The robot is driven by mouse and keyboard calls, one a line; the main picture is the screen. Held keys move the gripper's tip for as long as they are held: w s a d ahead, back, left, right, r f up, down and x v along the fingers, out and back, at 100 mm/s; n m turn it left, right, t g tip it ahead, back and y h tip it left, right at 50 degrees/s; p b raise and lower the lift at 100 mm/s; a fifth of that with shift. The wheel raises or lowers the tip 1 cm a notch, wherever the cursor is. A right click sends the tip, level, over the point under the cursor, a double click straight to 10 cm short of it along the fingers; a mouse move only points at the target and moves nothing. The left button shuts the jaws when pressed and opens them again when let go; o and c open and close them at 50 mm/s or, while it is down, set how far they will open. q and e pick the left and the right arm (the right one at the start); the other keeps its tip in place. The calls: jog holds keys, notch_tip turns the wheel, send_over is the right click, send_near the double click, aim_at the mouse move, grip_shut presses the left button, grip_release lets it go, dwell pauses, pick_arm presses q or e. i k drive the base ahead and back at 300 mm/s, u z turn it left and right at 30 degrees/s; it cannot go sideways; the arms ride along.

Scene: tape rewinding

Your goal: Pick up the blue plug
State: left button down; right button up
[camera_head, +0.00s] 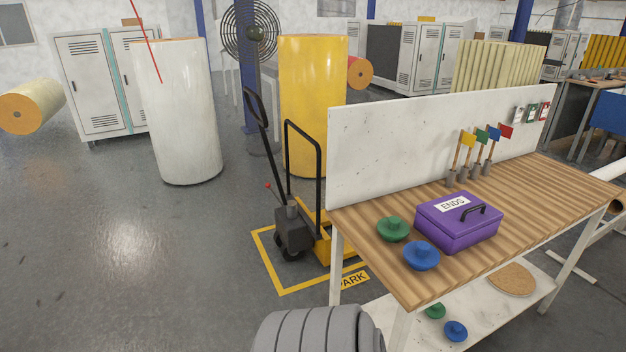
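A round blue plug (421,257) with a raised knob lies on the wooden bench top (400,285), near its front edge. It is just in front of the purple box labelled ENDS (458,232) and to the right of a green plug (393,229). A second blue plug (455,331) is on the white lower shelf (490,318), with a second green plug (435,311) behind it. Neither of my grippers shows in the head view.
A white panel (400,150) backs the bench. Several small coloured flags (467,139) stand behind the box. A pallet jack (293,232) stands left of the bench, with large white (180,110) and yellow (312,110) rolls behind. Open floor lies at the left.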

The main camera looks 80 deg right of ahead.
aim_at(421, 256)
jog(key=u, duration=0.2)
jog(key=k, duration=1.2)
jog(key=z, duration=1.5)
